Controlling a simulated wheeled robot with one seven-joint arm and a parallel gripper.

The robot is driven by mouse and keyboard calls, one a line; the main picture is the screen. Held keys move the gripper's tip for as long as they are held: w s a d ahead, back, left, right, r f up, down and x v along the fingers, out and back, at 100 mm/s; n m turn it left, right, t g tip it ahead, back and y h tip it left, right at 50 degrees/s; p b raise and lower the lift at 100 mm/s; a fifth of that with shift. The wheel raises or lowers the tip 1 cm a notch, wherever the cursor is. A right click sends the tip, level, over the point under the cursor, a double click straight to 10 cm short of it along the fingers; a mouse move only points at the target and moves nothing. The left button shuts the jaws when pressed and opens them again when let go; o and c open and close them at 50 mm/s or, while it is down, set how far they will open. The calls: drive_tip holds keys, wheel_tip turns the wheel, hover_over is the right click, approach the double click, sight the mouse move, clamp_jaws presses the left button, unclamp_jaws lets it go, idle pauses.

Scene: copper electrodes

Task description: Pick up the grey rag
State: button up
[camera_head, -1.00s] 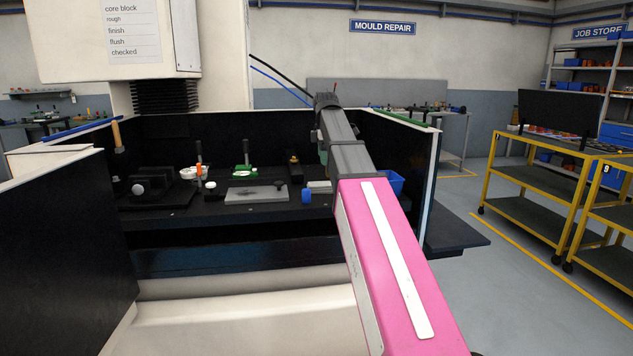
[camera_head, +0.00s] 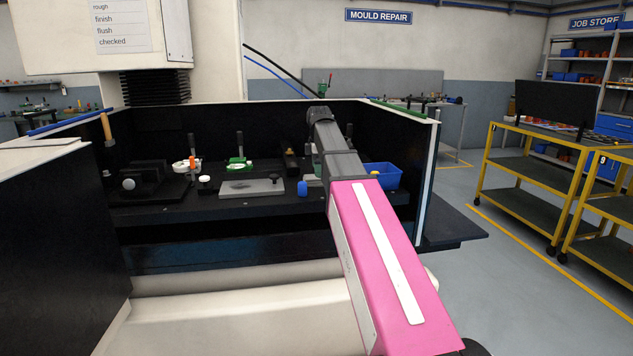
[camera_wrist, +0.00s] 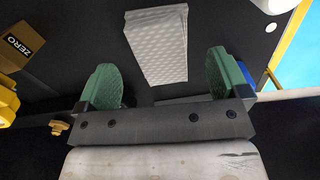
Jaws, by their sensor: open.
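The grey rag (camera_wrist: 157,45) shows in the wrist view as a pale, quilted, folded cloth lying on a dark surface. My gripper (camera_wrist: 170,76) is open, with one green finger pad on each side of the picture. The rag lies beyond the fingertips, in line with the gap between them, and nothing is seen held. In the head view my pink and grey arm reaches into the dark enclosure and hides most of the gripper. I cannot make out the rag for certain there.
In the head view, a grey plate (camera_head: 252,187), a blue-capped item (camera_head: 303,188) and a blue bin (camera_head: 384,176) are near the arm. Dark walls (camera_head: 403,140) enclose the bench.

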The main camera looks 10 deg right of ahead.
drive_tip(key=shift+f, duration=1.55)
drive_tip(key=c, duration=1)
drive_tip(key=shift+r, duration=0.1)
drive_tip(key=shift+r, duration=0.5)
drive_tip(key=r, duration=0.2)
drive_tip(key=s+a+r, duration=0.1)
drive_tip(key=shift+r, duration=0.3)
drive_tip(key=s+a+r, duration=0.6)
drive_tip(key=s+a, duration=0.1)
drive_tip(key=shift+a+r, duration=0.15)
drive_tip(key=shift+a, duration=0.05)
drive_tip(key=shift+o, duration=0.3)
drive_tip(key=shift+s, duration=0.1)
